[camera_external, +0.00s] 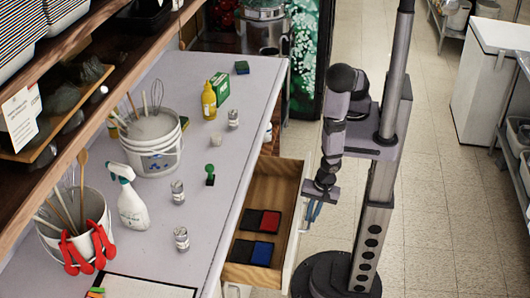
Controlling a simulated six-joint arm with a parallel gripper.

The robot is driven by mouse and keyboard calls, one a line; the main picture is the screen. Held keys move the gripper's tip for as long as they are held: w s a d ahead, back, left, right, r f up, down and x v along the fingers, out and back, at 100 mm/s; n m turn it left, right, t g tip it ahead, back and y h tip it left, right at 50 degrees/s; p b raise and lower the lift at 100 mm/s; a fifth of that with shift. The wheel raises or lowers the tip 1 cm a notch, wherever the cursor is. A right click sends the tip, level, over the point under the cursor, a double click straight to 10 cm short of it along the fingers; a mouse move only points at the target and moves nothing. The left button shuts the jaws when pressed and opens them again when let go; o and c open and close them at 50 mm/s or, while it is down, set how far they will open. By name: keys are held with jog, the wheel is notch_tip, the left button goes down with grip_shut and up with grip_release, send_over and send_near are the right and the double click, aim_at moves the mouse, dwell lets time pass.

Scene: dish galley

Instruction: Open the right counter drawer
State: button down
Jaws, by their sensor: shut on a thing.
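The counter drawer (262,192) is pulled out from under the counter, its wooden inside showing. Its pale front panel (293,240) faces right, toward my arm. Red, blue and dark flat pads (262,252) lie inside, toward the near end. My gripper (312,212) is at the outer face of the front panel, with bluish fingers pointing down. It is shut on the drawer handle, which is too small and covered to see clearly.
The counter top (225,150) holds a spray bottle (131,205), a yellow bottle (208,102), a white bucket (152,150) of utensils and several small jars. Open tiled floor (435,200) lies to the right of my column. A white cabinet (480,90) stands at the far right.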

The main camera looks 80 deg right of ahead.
jog(key=s, duration=0.8)
jog(key=shift+s, duration=0.15)
jog(key=shift+a, duration=0.1)
jog(key=c, duration=1.8)
grip_release()
jog(key=shift+c, duration=0.2)
notch_tip(320, 180, up, 7)
jog(key=s+p, duration=0.1)
jog(key=p, duration=0.3)
jog(key=shift+s+r+p, duration=0.15)
jog(key=shift+p, duration=0.25)
